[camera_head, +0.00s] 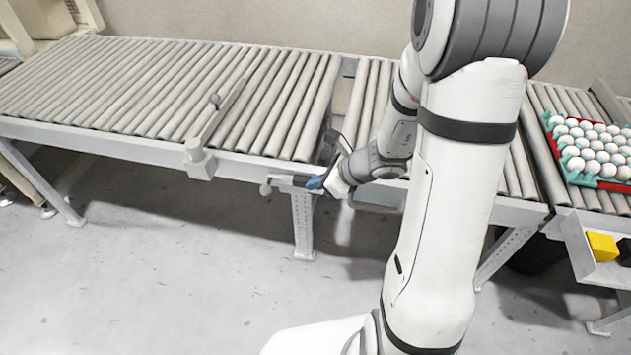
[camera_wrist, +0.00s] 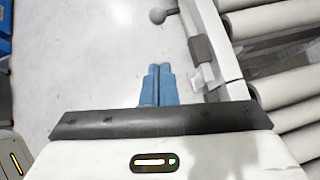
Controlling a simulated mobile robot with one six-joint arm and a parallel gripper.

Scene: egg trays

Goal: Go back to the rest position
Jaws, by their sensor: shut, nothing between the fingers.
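My gripper (camera_head: 316,183) shows in the head view near the front edge of the roller conveyor, left of my arm's links. In the wrist view, its two blue fingers (camera_wrist: 158,84) lie side by side, shut and with nothing between them. They point over the pale floor, beside the conveyor's metal frame. My large white arm links hide part of the conveyor in the head view.
A long roller conveyor (camera_head: 100,92) runs across the back, with a crossbar and post (camera_head: 199,160) at its front. A teal egg tray (camera_head: 563,165) full of white eggs sits on the right conveyor. A box holds a yellow block (camera_head: 602,246). The grey floor (camera_head: 150,270) is clear.

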